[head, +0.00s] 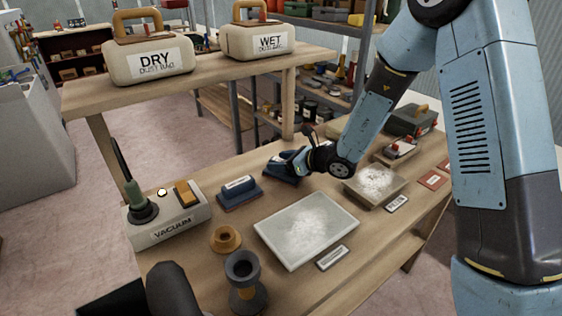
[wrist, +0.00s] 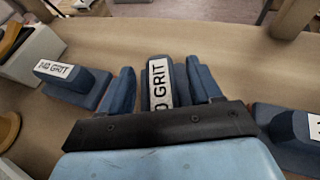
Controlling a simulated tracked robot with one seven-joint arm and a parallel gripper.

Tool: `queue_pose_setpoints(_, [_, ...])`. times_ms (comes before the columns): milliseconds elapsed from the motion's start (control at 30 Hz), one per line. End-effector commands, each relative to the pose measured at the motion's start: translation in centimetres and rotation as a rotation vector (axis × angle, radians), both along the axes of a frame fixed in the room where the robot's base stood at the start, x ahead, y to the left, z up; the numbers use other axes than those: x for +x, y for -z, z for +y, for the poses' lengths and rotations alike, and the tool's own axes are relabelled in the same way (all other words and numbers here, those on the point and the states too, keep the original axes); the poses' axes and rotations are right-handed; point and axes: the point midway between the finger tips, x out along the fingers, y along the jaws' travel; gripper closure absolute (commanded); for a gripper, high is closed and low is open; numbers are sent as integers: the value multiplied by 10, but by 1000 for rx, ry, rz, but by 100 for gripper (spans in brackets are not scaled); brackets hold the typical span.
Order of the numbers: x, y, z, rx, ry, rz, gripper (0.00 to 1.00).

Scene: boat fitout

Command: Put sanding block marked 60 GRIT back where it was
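My gripper (wrist: 160,85) is low over the workbench with its two blue fingers spread. A blue sanding block (wrist: 158,65) stands between the fingers, with narrow gaps seeming to show beside it. Its white label ends in "0 GRIT"; the first part is hidden, so I cannot tell if it is the 60. In the head view this block (head: 280,168) appears to be on the bench, partly covered by my gripper. A third blue block (wrist: 292,132) is cut off at right.
The vacuum (head: 165,222) stands at the bench's left end. A dusty pale panel (head: 270,238) lies in front, with a tan ring (head: 225,239) beside it. Another dusty board (head: 355,190) lies right of my gripper. A raised shelf (head: 85,92) holds DRY and WET bags behind.

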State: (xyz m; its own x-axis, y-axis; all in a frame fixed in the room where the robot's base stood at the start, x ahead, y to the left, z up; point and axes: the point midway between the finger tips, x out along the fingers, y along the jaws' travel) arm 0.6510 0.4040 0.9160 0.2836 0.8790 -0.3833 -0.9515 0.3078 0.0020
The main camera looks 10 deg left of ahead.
Motion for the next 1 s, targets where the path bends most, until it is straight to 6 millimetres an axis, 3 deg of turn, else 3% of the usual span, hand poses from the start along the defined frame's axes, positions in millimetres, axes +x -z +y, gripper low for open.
queue_pose_setpoints(367, [-1, -6, -9, 0, 4, -1, 37])
queue_pose_setpoints(800, [-24, -36, -79, 1, 5, -1, 37])
queue_pose_setpoints(1000, [-31, -45, -100, 0, 3, -1, 37])
